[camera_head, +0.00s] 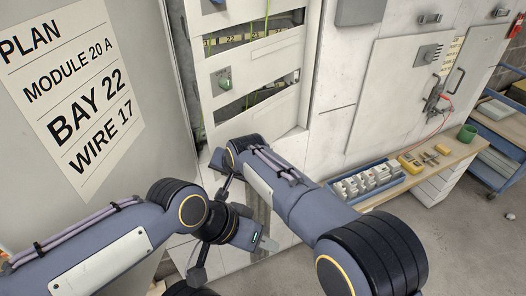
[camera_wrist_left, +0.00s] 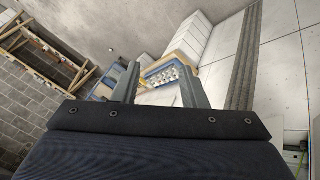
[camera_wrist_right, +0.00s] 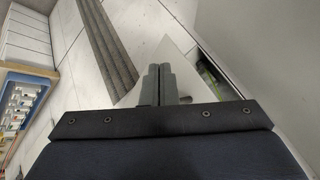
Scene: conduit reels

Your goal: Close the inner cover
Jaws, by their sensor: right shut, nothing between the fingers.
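The inner cover (camera_head: 251,73) is a white panel in the tall cabinet, with cutouts showing numbered strips and a green knob. It sits at an angle to the cabinet, with a dark gap along its lower edge. My right arm reaches up to its lower part; that gripper is hidden in the head view. In the right wrist view my right gripper (camera_wrist_right: 158,70) is shut and empty, in front of a pale angled panel; contact cannot be told. My left gripper (camera_head: 266,243) is low before the cabinet; in the left wrist view its fingers (camera_wrist_left: 157,80) are apart and empty.
A big grey panel (camera_head: 90,190) with a plan label (camera_head: 75,95) stands at left. At right are a bench (camera_head: 440,165) with a blue parts tray (camera_head: 325,185), a green cup (camera_head: 467,132) and a blue cart (camera_head: 485,130). My arms cross close together before the cabinet.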

